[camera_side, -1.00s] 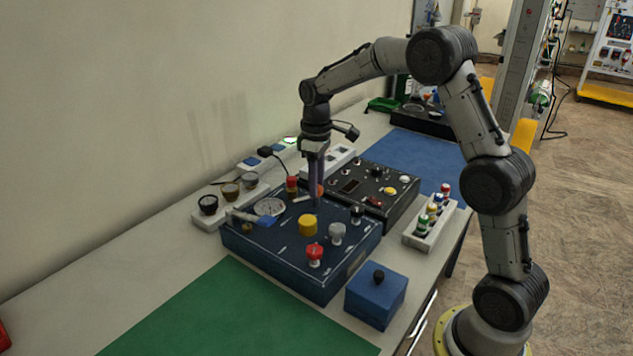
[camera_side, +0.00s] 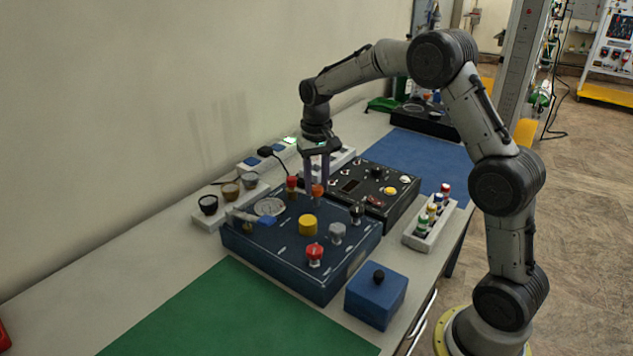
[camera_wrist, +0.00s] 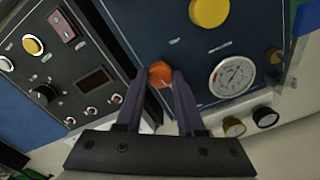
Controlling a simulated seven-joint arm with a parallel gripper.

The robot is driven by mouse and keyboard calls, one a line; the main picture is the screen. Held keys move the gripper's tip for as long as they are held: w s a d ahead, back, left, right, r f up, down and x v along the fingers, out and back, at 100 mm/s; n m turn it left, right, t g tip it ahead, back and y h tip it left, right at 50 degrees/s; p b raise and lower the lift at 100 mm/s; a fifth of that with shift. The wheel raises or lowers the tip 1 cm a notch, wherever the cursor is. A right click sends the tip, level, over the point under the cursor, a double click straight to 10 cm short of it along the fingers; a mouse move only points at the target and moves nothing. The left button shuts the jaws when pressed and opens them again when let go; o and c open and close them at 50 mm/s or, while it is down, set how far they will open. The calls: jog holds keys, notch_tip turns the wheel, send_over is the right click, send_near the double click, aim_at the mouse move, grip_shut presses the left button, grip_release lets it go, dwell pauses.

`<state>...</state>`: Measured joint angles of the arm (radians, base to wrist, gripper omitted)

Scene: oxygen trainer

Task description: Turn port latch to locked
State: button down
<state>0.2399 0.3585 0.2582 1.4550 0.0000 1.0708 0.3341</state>
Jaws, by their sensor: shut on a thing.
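An orange round knob (camera_side: 318,191) with a pale pointer mark stands on the dark blue panel (camera_side: 290,262), near its back edge; it also shows in the wrist view (camera_wrist: 160,74). My gripper (camera_side: 317,186) points down at it, and its two fingers (camera_wrist: 163,76) are shut on opposite sides of the knob. The panel's lettering is too small to read, so I cannot confirm which control is the port latch. A clear lever with a blue end (camera_side: 266,221) lies at the panel's left side.
Near the gripper stand a red-topped post (camera_side: 292,183), a yellow knob (camera_side: 308,225) and a round gauge (camera_wrist: 232,76). Grey, black and red knobs stand farther right. A black control box (camera_side: 375,190) sits behind the panel. A blue box (camera_side: 376,295) stands in front.

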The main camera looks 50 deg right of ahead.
aim_at(317, 187)
jog(key=shift+r+m, duration=0.1)
jog(key=shift+m, duration=0.4)
jog(key=c, duration=0.5)
grip_release()
notch_tip(317, 187, up, 14)
jog(key=shift+f, duration=0.1)
dwell(0.5)
